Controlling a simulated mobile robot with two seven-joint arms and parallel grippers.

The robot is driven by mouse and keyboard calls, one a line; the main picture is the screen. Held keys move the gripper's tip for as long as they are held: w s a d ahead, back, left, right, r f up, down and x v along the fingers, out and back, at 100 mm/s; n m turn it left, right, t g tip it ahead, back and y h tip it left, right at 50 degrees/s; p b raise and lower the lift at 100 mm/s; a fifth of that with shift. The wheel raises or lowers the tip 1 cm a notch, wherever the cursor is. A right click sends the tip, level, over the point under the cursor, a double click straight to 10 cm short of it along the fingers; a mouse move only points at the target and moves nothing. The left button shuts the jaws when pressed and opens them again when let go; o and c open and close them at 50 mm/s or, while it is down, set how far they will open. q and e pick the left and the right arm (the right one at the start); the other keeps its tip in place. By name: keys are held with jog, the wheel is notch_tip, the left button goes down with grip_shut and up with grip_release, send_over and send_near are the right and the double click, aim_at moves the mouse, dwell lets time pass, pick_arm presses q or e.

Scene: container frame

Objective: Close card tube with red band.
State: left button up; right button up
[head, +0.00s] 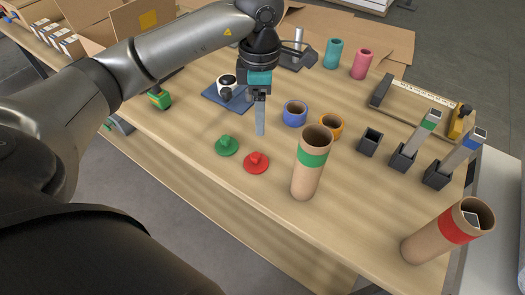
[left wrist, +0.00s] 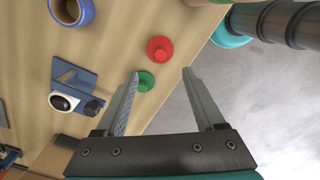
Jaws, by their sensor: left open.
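The card tube with the red band (head: 455,229) stands at the front right of the table in the head view. Its top is open and a pale item shows inside. It leans rightward in the picture; I cannot tell whether it is truly tilted. The red cap (head: 257,163), a disc with a knob, lies on the table, and it also shows in the left wrist view (left wrist: 160,49). My left gripper (head: 260,132) is open and empty, pointing down above the table near the caps. In the left wrist view its fingers (left wrist: 161,72) are apart. My right gripper is not in view.
A green cap (head: 227,146) lies left of the red one. An open tube with a green band (head: 312,158) stands to their right. Blue (head: 295,114) and orange (head: 331,125) rings and dark holders (head: 370,142) stand behind. Bare table lies in front of the caps.

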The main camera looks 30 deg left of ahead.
pick_arm(q)
send_over(256, 155)
jog(key=d, duration=0.1)
notch_tip(256, 155, down, 10)
jog(key=shift+r+b, duration=0.1)
jog(key=shift+b, duration=0.3)
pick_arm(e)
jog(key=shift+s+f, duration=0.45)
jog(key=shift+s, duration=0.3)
pick_arm(q)
jog(key=shift+a+f, duration=0.25)
jog(key=shift+f, duration=1.1)
jog(key=shift+a+f, duration=0.2)
jog(key=shift+f, duration=1.15)
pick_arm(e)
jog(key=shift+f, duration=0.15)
pick_arm(q)
grip_shut()
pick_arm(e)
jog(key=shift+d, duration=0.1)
